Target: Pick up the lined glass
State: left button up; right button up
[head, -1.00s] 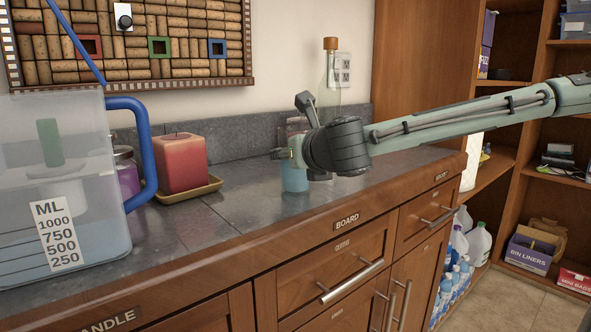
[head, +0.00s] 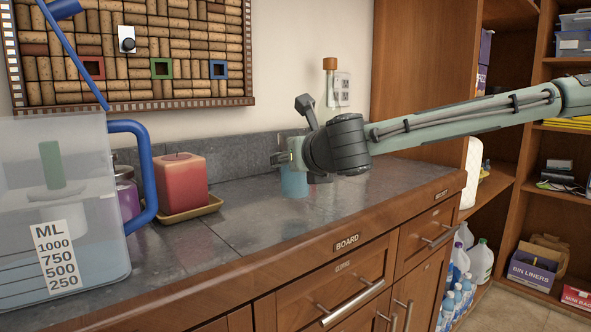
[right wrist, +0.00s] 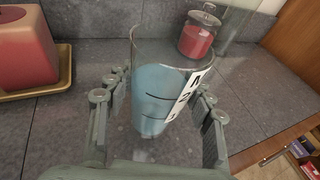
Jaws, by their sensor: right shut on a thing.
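The lined glass (right wrist: 158,90) is clear, with blue liquid, dark lines and a white label strip, in the right wrist view. My right gripper (right wrist: 160,110) has its fingers on either side of the glass and is shut on it. In the head view, the blue lower part of the glass (head: 294,183) shows under my right gripper (head: 289,160), which hides much of the rest. The glass looks upright and slightly above the counter; the gap is hard to judge. My left gripper is not in view.
A large measuring jug (head: 95,190) with a blue handle stands at the left. A red candle (head: 180,182) on a yellow tray sits beside it. A corked bottle (head: 330,95) stands behind my right gripper. A red jar (right wrist: 198,36) is behind the glass. The counter front is clear.

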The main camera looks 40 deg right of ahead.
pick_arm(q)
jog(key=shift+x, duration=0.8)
pick_arm(e)
jog(key=s+a+r, duration=0.3)
jog(key=a+r, duration=0.5)
jog(key=a, duration=0.3)
jog(key=shift+s, duration=0.15)
